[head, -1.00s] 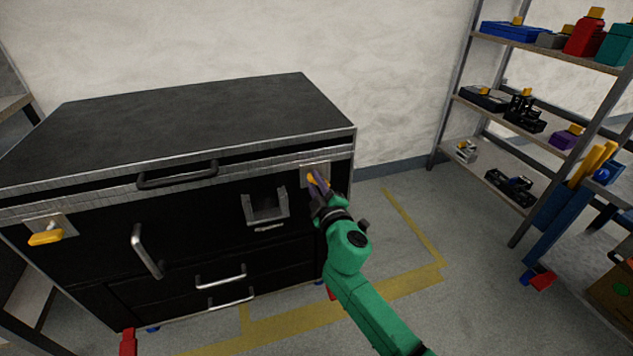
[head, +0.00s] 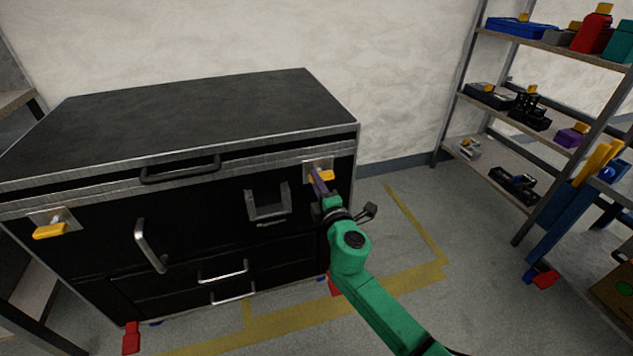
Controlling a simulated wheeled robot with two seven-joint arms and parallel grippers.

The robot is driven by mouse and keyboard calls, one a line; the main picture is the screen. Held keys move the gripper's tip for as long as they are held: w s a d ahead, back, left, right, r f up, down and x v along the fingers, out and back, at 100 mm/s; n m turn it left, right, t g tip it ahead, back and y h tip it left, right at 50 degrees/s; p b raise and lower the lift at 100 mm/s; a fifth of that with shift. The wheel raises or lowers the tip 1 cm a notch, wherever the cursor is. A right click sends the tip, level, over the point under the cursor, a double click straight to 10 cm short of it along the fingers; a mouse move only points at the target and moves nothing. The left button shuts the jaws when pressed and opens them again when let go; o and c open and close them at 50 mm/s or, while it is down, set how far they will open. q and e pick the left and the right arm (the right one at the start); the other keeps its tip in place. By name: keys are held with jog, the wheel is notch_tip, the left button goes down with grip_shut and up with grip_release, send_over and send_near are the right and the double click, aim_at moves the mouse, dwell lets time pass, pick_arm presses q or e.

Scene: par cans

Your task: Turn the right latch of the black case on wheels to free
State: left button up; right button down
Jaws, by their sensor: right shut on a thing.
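The black case on wheels (head: 185,110) stands against the wall, its lid down. Its right latch (head: 326,176) is a yellow handle on a metal plate near the front's upper right corner. The handle now lies close to level, its free end pointing right. My right gripper (head: 318,180) is shut on this latch, and its purple-grey fingers hide part of it. The left latch (head: 50,231), also yellow, lies nearly level on its own plate at the front's left end. My left gripper is not in view.
A shelf unit (head: 470,85) with tools and bottles stands at the right, beside a blue stand (head: 560,210). Metal handles (head: 150,246) and a small bracket (head: 268,203) stick out from the case front. Floor with yellow tape (head: 420,275) is clear right of the case.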

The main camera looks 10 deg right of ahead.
jog(key=shift+f, duration=0.15)
jog(key=c, duration=0.8)
grip_release()
jog(key=shift+s, duration=0.1)
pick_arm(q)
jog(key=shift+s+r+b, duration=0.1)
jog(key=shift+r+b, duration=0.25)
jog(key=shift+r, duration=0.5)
pick_arm(e)
jog(key=s, duration=1.4)
jog(key=shift+s+d, duration=0.2)
jog(key=shift+d, duration=0.25)
